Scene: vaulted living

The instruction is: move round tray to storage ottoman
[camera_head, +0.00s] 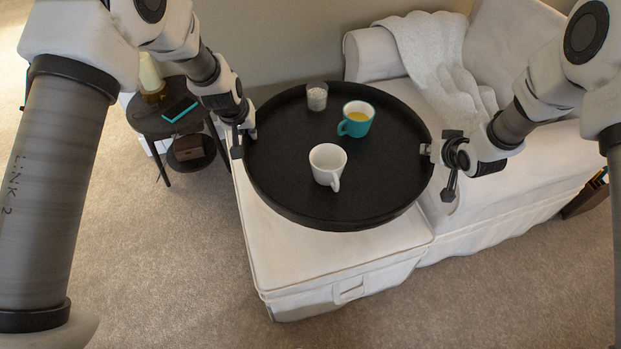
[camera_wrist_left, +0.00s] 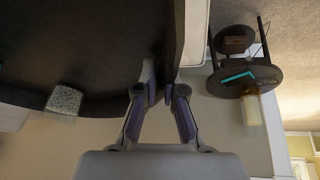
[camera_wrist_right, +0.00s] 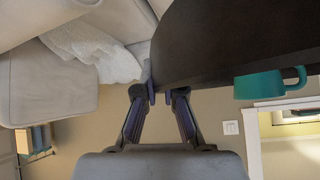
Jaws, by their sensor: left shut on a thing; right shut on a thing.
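The round black tray (camera_head: 290,185) is level over the white storage ottoman (camera_head: 335,275) in the head view. Whether it touches the ottoman's top is hidden. On the tray stand a white mug (camera_head: 326,163), a teal mug (camera_head: 356,119) with yellow liquid and a small glass (camera_head: 317,96) with pale contents, all upright. My left gripper (camera_head: 241,140) is shut on the tray's left rim, which also shows in the left wrist view (camera_wrist_left: 172,45). My right gripper (camera_head: 440,158) is shut on the tray's right rim, also visible in the right wrist view (camera_wrist_right: 200,60).
A white sofa (camera_head: 530,170) with a light throw (camera_head: 432,55) adjoins the ottoman on the right. A small dark side table (camera_head: 150,122) with a candle and a dark, teal-edged item stands at left. Carpet (camera_head: 180,260) in front is clear.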

